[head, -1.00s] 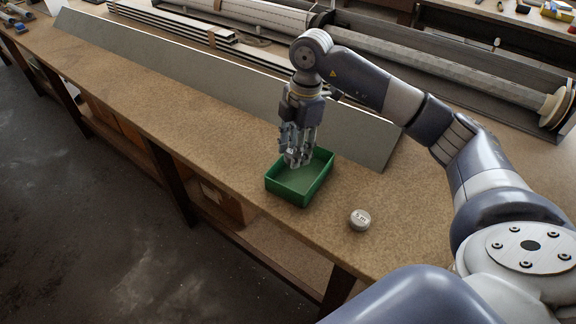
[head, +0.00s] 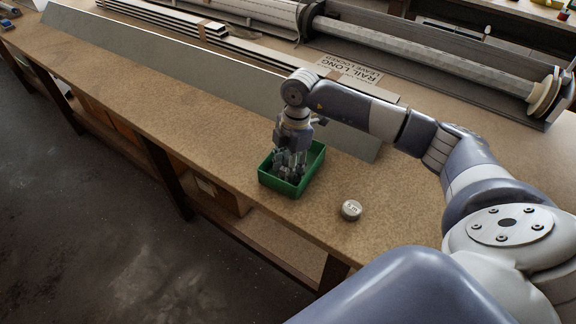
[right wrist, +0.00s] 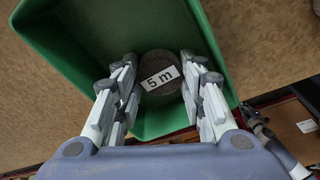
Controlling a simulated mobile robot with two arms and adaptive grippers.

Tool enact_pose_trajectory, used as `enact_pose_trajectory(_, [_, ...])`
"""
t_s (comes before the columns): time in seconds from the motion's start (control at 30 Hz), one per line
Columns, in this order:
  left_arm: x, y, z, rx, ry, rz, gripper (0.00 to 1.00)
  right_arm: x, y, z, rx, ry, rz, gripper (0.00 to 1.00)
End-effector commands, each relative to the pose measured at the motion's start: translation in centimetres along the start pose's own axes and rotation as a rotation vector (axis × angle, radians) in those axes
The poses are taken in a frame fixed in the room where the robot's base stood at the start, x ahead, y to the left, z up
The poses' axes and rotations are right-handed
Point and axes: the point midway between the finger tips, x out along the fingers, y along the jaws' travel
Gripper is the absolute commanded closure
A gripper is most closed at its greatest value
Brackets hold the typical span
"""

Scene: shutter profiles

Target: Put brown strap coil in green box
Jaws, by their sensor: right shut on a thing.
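The green box (head: 276,187) stands open on the bench in the head view, and its green wall (right wrist: 62,30) fills much of the right wrist view. My right gripper (head: 290,176) points down into the box. In the right wrist view its fingers are shut on the brown strap coil (right wrist: 158,62), a dark round coil with a white "5 m" label facing the camera. The coil is within the box's walls; I cannot tell whether it touches the floor. In the head view the fingers and box hide the coil.
A small pale round coil (head: 351,210) with a label lies on the bench right of the box. A long grey profile (head: 180,65) lies behind the box. Further back are stacked profiles and a long roller (head: 430,60). The bench's front edge is close to the box.

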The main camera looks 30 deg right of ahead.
Motion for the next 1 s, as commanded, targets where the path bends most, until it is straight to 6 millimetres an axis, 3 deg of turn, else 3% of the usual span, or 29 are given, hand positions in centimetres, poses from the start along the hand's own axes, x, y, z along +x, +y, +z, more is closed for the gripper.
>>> enact_pose_trajectory(0.03, [0.1, -0.1, 0.0, 0.0, 0.0, -0.001, 1.0, 0.2, 0.0, 0.0, 0.0, 0.0, -0.001, 0.6])
enact_pose_trajectory(0.07, [0.1, -0.1, 0.0, -0.001, 0.0, -0.001, 1.0, 0.1, 0.0, 0.0, 0.0, 0.0, -0.001, 0.54])
enact_pose_trajectory(0.37, [0.0, -0.2, 0.1, -0.001, -0.001, -0.002, 1.0, 0.1, 0.0, 0.0, 0.0, 0.0, -0.001, 0.54])
enact_pose_trajectory(0.53, [0.2, -0.2, 0.1, -0.001, -0.002, -0.002, 1.0, -0.9, 0.1, 0.0, 0.001, 0.0, 0.001, 0.54])
enact_pose_trajectory(1.0, [2.2, -0.1, 0.4, 0.0, -0.004, -0.002, 1.0, -10.2, 0.1, 0.0, 0.0, -0.001, 0.004, 0.54])
